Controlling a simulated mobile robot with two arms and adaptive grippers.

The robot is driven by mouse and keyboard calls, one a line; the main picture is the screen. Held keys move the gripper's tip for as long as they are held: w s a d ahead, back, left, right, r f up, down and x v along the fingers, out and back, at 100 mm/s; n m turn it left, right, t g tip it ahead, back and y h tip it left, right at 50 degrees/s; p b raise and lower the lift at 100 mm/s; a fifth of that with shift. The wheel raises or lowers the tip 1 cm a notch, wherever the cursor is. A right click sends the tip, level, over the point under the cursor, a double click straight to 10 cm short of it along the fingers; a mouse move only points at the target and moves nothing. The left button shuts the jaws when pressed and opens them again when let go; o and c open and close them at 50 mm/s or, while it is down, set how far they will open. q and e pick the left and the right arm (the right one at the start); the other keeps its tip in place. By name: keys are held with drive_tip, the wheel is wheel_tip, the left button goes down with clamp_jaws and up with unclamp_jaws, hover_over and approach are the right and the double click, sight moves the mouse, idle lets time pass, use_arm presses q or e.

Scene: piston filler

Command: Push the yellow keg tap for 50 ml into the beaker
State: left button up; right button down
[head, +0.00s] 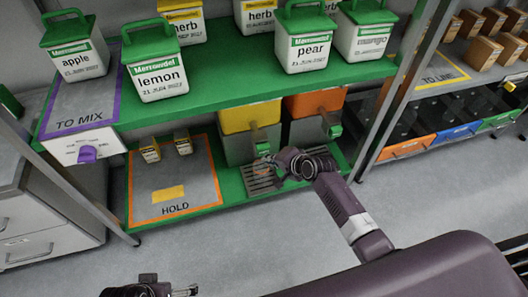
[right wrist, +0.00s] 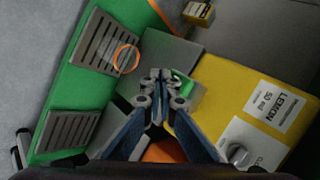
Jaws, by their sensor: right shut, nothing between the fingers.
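The yellow keg (head: 250,118) stands on a grey stand on the lower green shelf. In the right wrist view the yellow keg (right wrist: 225,85) carries a label that seems to read LEMON. Its green tap (head: 259,138) shows in the head view; in the right wrist view the green tap (right wrist: 185,84) is partly hidden behind my fingers. My right gripper (right wrist: 160,74) is shut and empty, right by the tap; contact cannot be told. The beaker (right wrist: 127,58), clear with an orange ring, stands on a slotted drip tray. My left gripper (head: 185,291) is at the bottom left, away from the keg.
An orange keg (head: 314,104) with a green tap (head: 332,126) stands to the right. A second drip tray (right wrist: 67,134) shows in the right wrist view. The HOLD mat (head: 172,196) with two small yellow-labelled boxes is left. Labelled tubs fill the upper shelf.

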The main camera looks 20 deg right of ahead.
drive_tip(key=shift+w, duration=0.15)
use_arm(q)
drive_tip(key=shift+f, duration=0.35)
use_arm(e)
drive_tip(key=shift+w, duration=0.3)
use_arm(q)
drive_tip(key=shift+r, duration=0.15)
use_arm(e)
drive_tip(key=shift+w, duration=0.1)
